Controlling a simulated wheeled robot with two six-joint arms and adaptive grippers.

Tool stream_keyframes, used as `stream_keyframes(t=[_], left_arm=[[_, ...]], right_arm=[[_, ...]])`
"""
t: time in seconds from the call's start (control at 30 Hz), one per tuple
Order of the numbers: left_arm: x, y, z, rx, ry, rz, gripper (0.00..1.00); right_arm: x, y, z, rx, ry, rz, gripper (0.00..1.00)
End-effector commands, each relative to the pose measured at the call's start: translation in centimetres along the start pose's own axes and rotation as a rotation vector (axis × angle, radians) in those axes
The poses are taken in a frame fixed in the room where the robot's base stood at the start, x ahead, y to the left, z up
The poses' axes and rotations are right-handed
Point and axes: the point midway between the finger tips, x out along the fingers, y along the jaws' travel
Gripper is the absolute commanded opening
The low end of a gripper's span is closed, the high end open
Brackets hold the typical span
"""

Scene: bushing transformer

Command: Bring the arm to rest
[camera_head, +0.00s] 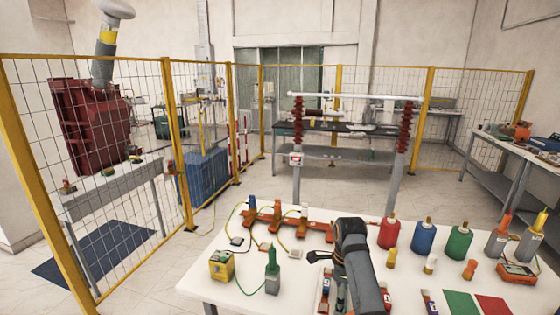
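My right arm (362,265) comes up from the bottom edge over the white table (215,283) and bends at its top. My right gripper (318,257) is a small dark shape left of the arm, above the tabletop. It is too small and dark to tell whether its fingers are open or shut, and I see nothing clearly held in it. My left arm and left gripper are not in view. The arm hides part of the table's middle.
Near the arm are a yellow meter (221,265), a green-tipped tool (272,272), an orange rack (285,222) and red (389,234), blue (423,238) and green (459,243) bottles. A post frame (350,97) stands behind the table. Yellow fencing (180,145) encloses the back.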

Motion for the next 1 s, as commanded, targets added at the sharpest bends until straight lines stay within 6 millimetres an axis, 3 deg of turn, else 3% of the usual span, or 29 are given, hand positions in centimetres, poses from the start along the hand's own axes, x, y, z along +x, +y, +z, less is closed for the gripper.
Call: stream_keyframes(t=[0.3,0.47,0.73,1.0], left_arm=[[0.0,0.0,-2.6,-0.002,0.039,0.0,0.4],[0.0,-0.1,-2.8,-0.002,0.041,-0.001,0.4],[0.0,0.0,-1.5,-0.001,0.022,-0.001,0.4],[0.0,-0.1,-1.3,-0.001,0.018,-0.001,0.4]], right_arm=[[4.2,2.3,-2.8,-0.231,-0.001,-0.04,0.79],[6.7,4.5,-4.9,-0.417,0.011,-0.075,0.79],[10.3,10.8,-9.6,-0.892,0.082,-0.148,0.79],[10.4,17.7,-13.0,-1.402,0.189,-0.201,0.79]])
